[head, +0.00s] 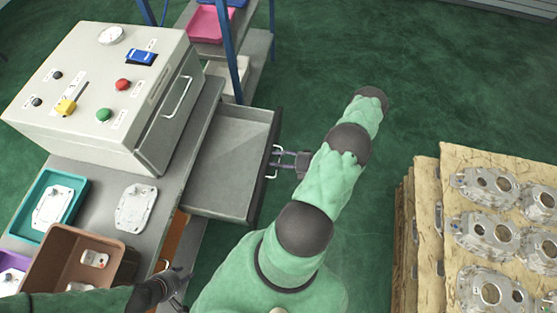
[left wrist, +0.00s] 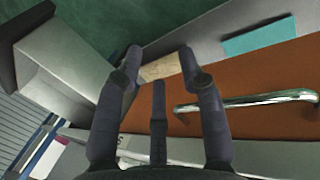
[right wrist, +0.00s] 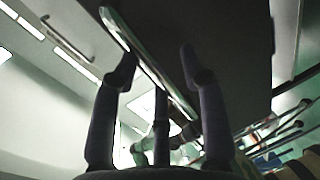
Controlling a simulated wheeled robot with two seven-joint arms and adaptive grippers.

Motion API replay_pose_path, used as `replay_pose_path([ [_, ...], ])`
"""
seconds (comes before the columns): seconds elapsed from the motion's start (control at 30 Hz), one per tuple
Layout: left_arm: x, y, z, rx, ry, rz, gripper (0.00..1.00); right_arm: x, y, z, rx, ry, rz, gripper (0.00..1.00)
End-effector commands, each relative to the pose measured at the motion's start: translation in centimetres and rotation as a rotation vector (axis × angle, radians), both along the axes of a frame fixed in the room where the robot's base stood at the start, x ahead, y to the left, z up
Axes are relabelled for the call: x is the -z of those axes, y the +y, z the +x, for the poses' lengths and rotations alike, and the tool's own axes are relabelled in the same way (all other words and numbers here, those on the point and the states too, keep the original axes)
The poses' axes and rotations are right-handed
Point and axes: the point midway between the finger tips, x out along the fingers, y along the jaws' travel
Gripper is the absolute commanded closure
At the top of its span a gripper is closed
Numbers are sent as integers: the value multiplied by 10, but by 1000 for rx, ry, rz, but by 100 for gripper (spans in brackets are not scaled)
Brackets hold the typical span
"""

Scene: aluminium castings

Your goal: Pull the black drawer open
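The black drawer (head: 225,155) stands pulled out from under the grey bench in the head view. Its grey inside looks empty. Its dark front carries a light bar handle (head: 274,149). My right gripper (head: 277,158) is at this handle. In the right wrist view, the handle (right wrist: 145,62) runs slantwise between the spread fingers of my right gripper (right wrist: 158,55), before the black drawer front (right wrist: 230,50). Contact with the fingers is unclear. My left gripper (head: 178,290) is at the lower edge of the head view; the left wrist view shows it open and empty (left wrist: 160,55).
An orange drawer (left wrist: 255,120) with a metal handle (left wrist: 250,102) lies near my left gripper. A control box (head: 100,90), a teal tray (head: 82,187) and a brown bin (head: 50,250) stand on the bench. Castings (head: 490,235) are stacked at right. Green floor between is clear.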

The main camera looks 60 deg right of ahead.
Motion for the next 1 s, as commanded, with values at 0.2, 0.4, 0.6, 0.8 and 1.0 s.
replay_pose_path([
  [0.2, 0, 0, 0, 0, 0, 0, 61, -1, -2, -2, 2, -1, -2, 56],
  [0.4, 0, 0, 0, 0, 0, 0, 61, -6, -13, -25, 6, 1, -3, 56],
  [0.6, 0, 0, 0, 0, 0, 0, 61, -14, -28, -62, 5, 2, -4, 56],
  [0.8, 0, 0, 0, 0, 0, 0, 61, -20, -39, -92, 3, 1, -1, 56],
  [1.0, 0, 0, 0, 0, 0, 0, 61, -24, -45, -107, 1, 0, -1, 56],
])
